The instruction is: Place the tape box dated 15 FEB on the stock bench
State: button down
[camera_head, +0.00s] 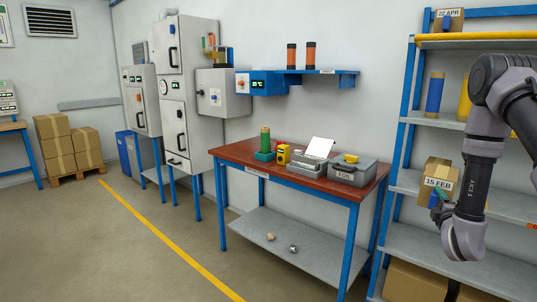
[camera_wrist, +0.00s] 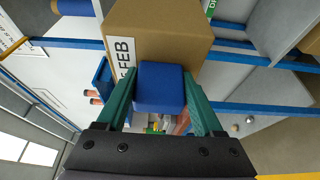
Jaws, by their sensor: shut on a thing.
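The tape box (camera_head: 440,172) is brown cardboard with a white label reading 15 FEB, at the shelf rack on the right in the head view. In the wrist view the box (camera_wrist: 165,28) fills the top centre, with FEB readable on its label. My gripper (camera_wrist: 160,92) has its green fingers shut on the blue block-shaped tab on the box's side. In the head view my gripper (camera_head: 438,203) is partly hidden at the box's lower front. Whether the box touches the shelf is unclear. A bench (camera_head: 228,153) with a red-brown top stands in the middle; its front sign is unreadable.
The bench holds a green roll, a yellow device, a grey tray with paper and a grey FOIL box (camera_head: 352,172). Its front left top is clear. The rack (camera_head: 405,125) holds rolls and a 22 APR box (camera_head: 455,20). A wall shelf (camera_head: 320,72) overhangs the bench.

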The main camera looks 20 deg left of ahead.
aim_at(234, 150)
jog(key=i+j+u, duration=0.15)
jog(key=u, duration=0.35)
jog(key=i+u, duration=0.6)
jog(key=u, duration=0.35)
jog(key=i+u, duration=0.45)
jog(key=i, duration=0.75)
jog(key=i+z, duration=0.4)
jog(key=i+j+z, duration=0.1)
jog(key=i+z, duration=0.25)
jog(key=i+j+z, duration=0.2)
jog(key=z, duration=0.2)
jog(key=l+z, duration=0.2)
jog(key=i+l, duration=0.1)
jog(key=l, duration=0.45)
